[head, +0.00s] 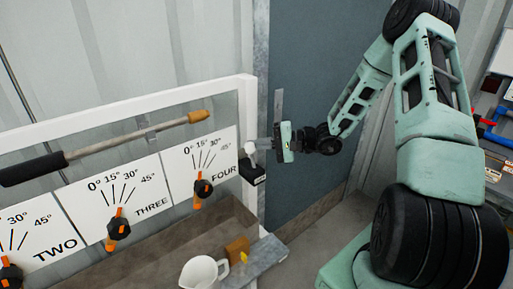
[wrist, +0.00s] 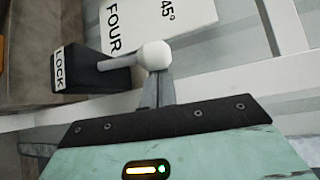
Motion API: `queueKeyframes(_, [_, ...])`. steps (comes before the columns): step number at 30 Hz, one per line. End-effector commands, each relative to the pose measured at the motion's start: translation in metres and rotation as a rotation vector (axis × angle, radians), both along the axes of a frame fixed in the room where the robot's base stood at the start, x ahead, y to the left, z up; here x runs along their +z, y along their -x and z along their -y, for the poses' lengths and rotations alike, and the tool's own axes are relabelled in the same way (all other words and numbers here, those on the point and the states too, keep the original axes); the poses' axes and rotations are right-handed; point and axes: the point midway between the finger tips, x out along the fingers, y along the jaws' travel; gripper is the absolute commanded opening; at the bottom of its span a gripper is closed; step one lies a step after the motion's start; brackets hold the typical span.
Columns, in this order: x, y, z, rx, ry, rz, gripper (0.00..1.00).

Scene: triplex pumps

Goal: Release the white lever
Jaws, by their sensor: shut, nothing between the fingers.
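The white lever (head: 249,149) sticks out from a black block (head: 252,172) at the right end of the panel, by the FOUR plate. In the wrist view the lever shows a round white knob (wrist: 155,55) on a white shaft, and the black base (wrist: 88,74) carries a LOCK label. My gripper (head: 264,143) is just right of the lever. In the wrist view my gripper's grey fingers (wrist: 157,88) are shut and empty, with their tips at the knob. I cannot tell whether they touch it. The far side of the knob is hidden.
Numbered dial plates with black and orange knobs (head: 118,229) line the panel left of the lever. A long bar with a black grip (head: 32,169) lies above them. A white frame (head: 246,100) borders the panel.

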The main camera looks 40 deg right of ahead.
Motion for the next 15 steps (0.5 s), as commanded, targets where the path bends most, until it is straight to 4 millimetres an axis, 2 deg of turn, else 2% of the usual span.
queueKeyframes(15, [-0.004,0.0102,0.0006,0.0,-0.006,0.157,0.0])
